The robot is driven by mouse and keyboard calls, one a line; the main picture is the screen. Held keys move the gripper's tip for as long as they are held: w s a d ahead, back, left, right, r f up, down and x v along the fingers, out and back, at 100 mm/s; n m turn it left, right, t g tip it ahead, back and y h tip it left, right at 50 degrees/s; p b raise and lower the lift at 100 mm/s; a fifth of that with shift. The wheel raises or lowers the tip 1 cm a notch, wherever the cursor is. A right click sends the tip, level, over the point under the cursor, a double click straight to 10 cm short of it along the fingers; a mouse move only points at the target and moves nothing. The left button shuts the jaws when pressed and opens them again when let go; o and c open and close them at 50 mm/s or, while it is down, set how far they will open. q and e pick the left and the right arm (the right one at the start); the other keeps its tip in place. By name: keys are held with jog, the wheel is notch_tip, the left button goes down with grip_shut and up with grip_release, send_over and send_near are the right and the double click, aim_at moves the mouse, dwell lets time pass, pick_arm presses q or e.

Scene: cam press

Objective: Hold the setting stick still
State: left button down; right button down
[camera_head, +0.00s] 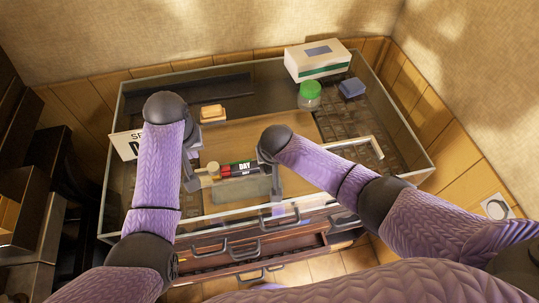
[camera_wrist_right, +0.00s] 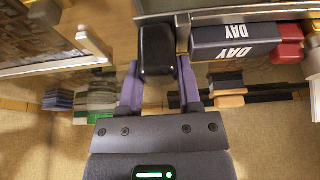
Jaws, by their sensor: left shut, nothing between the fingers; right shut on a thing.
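The setting stick appears to be the grey metal piece (camera_head: 243,190) in the middle of the case; a metal edge (camera_wrist_right: 245,14) runs along the top of the right wrist view. Dark blocks marked DAY (camera_head: 240,168) lie along it, and show in the right wrist view (camera_wrist_right: 235,42). My right gripper (camera_wrist_right: 160,62) is shut on a black grip (camera_wrist_right: 157,48) beside the metal edge; whether the grip belongs to the stick is unclear. My left gripper (camera_head: 192,183) is shut and empty at the left of the blocks, its fingertips partly hidden by my arm.
A glass-sided case (camera_head: 425,172) surrounds the work area. A white box (camera_head: 318,62), a green-lidded jar (camera_head: 309,96) and a blue block (camera_head: 352,88) stand at the back right. A yellow block (camera_head: 212,113) lies behind. A white sign (camera_head: 126,146) is at left. Drawers (camera_head: 240,248) are in front.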

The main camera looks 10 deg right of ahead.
jog(key=shift+c, duration=1)
grip_release()
jog(key=shift+r, duration=0.1)
